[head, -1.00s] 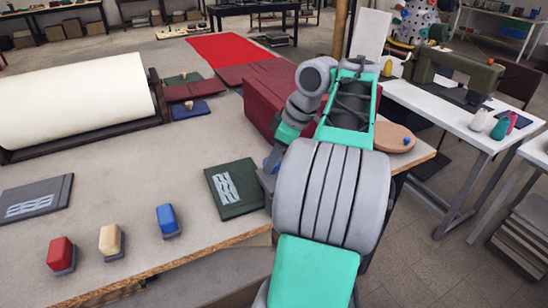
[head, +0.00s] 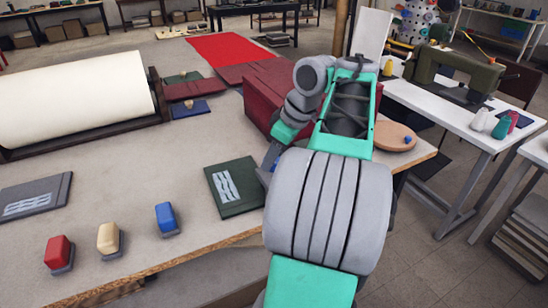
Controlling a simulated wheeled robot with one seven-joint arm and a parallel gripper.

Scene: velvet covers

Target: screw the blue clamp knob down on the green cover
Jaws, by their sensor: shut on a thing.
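The dark green cover (head: 247,181) lies flat on the worktable, with a pale wavy pattern on its left part. My gripper (head: 268,172) is at the cover's right edge, pointing down and mostly hidden behind my own arm. It is shut on the blue clamp knob, of which at most a sliver of blue shows beside the arm. The knob's contact with the cover and its thread are hidden.
Red (head: 59,254), cream (head: 109,239) and blue (head: 166,219) blocks stand along the table's front. A grey cover (head: 50,190) lies at left, a white roll (head: 75,98) behind it. A dark red box (head: 262,105) and round wooden board (head: 385,141) are beyond my arm.

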